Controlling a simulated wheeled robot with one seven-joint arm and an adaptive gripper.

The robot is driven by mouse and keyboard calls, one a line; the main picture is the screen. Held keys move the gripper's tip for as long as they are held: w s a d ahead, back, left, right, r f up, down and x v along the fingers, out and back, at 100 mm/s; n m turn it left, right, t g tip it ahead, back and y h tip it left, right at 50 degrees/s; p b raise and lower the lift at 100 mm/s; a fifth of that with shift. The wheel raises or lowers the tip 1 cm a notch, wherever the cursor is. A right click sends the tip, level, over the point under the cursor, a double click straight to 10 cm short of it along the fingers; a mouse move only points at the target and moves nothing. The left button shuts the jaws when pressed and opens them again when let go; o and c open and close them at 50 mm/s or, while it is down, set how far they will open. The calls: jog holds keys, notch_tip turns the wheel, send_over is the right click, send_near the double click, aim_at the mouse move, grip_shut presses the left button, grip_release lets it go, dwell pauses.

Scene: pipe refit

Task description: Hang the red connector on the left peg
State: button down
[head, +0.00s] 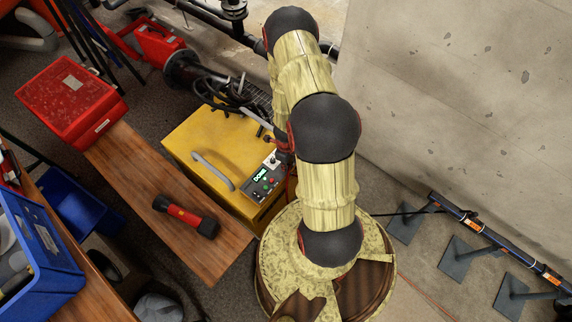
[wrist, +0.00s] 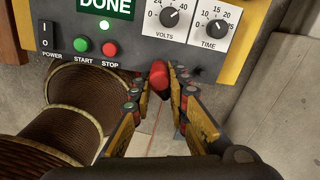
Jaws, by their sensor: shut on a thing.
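My gripper (wrist: 160,85) shows in the wrist view with its two fingers closed around the red connector (wrist: 159,75). The connector's rounded red end sticks out between the fingertips, just in front of the lower edge of the control panel (wrist: 130,48). I cannot tell whether it touches the panel. In the head view my gripper is mostly hidden beside and behind my arm, at the right side of the yellow machine (head: 215,150). I cannot make out the left peg in either view.
The panel display (wrist: 105,5) reads DONE; a green START button (wrist: 82,45), red STOP button (wrist: 109,49) and two dials sit on it. A red flashlight (head: 186,215) lies on the wooden bench (head: 140,185).

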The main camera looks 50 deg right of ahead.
jog(key=shift+f, duration=0.2)
jog(key=shift+f+b, duration=0.4)
jog(key=shift+b, duration=0.05)
jog(key=shift+f, duration=0.1)
jog(key=shift+f+b, duration=0.3)
jog(key=shift+f, duration=0.25)
dwell(0.9)
jog(key=c, duration=1.6)
grip_release()
jog(key=shift+c, duration=0.2)
jog(key=shift+o, duration=0.8)
